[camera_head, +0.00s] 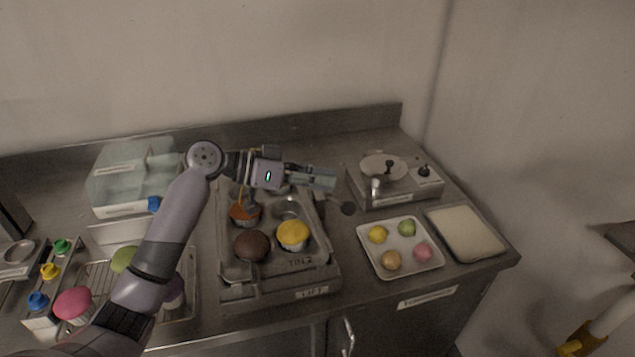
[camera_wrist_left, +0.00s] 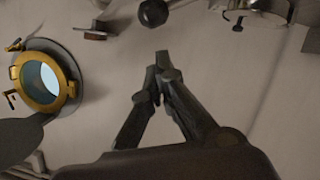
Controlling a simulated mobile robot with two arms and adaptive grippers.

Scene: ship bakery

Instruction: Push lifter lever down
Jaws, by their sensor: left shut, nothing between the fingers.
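The lifter (camera_head: 232,292) stands in the middle of the counter with a "LIFT" label on its front. It bears a grey tin with muffins, among them a brown one (camera_head: 252,245) and a yellow one (camera_head: 293,235). The lever's dark round knob (camera_head: 348,208) sticks out at the lifter's right side. A dark ball knob, likely the same one, shows at the top of the left wrist view (camera_wrist_left: 153,12). My left gripper (camera_head: 328,180) is shut and empty, above and slightly left of the knob in the picture, apart from it. Its closed fingertips (camera_wrist_left: 161,60) show in the wrist view. The lever's rod is mostly hidden.
A small machine with a round plate (camera_head: 432,187) stands at the back right. A white tray (camera_head: 367,250) with several coloured balls and a pale board (camera_head: 466,233) lie in front of it. A clear box (camera_head: 130,180) and a wire rack with muffins are at left.

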